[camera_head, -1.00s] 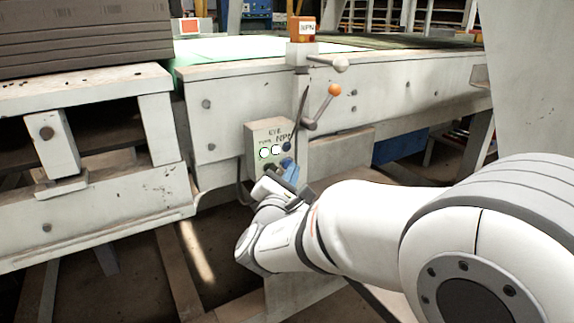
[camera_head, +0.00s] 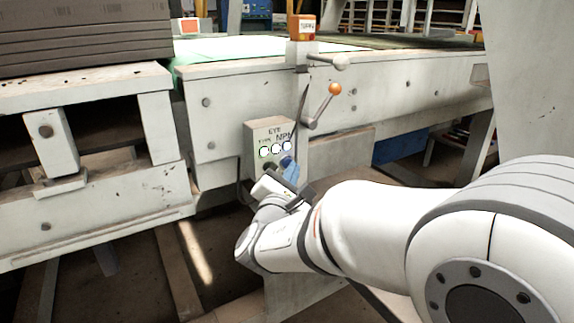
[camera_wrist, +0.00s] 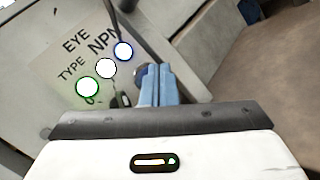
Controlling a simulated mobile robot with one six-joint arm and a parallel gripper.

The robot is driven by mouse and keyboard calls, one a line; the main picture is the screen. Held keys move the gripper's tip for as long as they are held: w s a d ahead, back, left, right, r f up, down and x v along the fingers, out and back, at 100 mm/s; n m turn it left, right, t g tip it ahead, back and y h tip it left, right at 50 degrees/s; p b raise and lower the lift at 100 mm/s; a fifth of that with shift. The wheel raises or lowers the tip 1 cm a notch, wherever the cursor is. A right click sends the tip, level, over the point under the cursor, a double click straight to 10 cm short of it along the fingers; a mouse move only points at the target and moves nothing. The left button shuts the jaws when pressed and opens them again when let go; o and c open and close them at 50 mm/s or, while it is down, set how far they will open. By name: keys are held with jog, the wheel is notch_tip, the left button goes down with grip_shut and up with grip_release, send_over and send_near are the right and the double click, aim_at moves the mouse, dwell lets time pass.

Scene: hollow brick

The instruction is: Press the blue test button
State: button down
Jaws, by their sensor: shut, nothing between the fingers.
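A pale control box (camera_head: 256,137) marked EYE, TYPE and NPN hangs on the machine's side; it also shows in the wrist view (camera_wrist: 55,62). My gripper (camera_wrist: 157,70) has blue fingers, shut and empty. Its tips appear to touch that housing.
A lever with an orange knob (camera_head: 334,89) sticks out above and right of the box. An orange-topped unit (camera_head: 301,28) stands on the machine's edge. A dark selector knob (camera_wrist: 122,98) is left of my fingers.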

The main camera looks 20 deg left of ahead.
jog(key=shift+s+d, duration=0.3)
jog(key=shift+d, duration=0.05)
jog(key=s+d+b, duration=0.1)
jog(key=s+d, duration=0.2)
jog(key=shift+s+d+b, duration=0.15)
jog(key=shift+d+b, duration=0.2)
jog(key=shift+d, duration=0.05)
dwell(0.7)
